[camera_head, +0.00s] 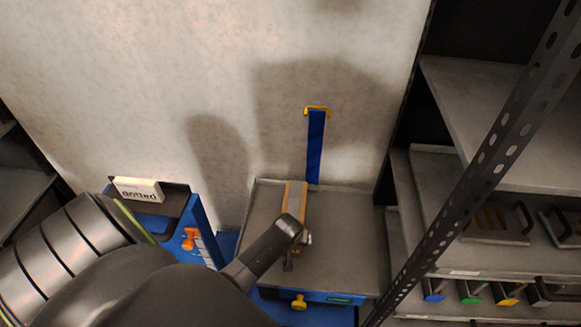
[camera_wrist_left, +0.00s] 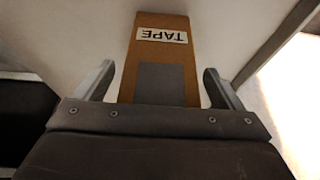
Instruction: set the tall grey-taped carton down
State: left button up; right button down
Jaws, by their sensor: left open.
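The tall carton (camera_head: 293,198) is brown with a grey strip of tape, and stands at the left part of a grey metal platform (camera_head: 345,235) in the head view. In the left wrist view the carton (camera_wrist_left: 160,60) shows a white "TAPE" label and a grey patch. My left gripper (camera_head: 296,240) is at the near side of the carton, partly hidden by its own wrist. Its open fingers (camera_wrist_left: 158,88) lie either side of the carton, with a gap on both sides. The carton's base is hidden. My right gripper is not in view.
A blue stand (camera_head: 200,225) with a white labelled box (camera_head: 138,189) is at the left. A perforated post (camera_head: 480,160) and shelves (camera_head: 500,255) close off the right. The platform's right part is bare.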

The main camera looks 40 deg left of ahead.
pick_arm(q)
jog(key=v, duration=1.2)
jog(key=shift+p, duration=0.4)
jog(key=shift+r, duration=0.15)
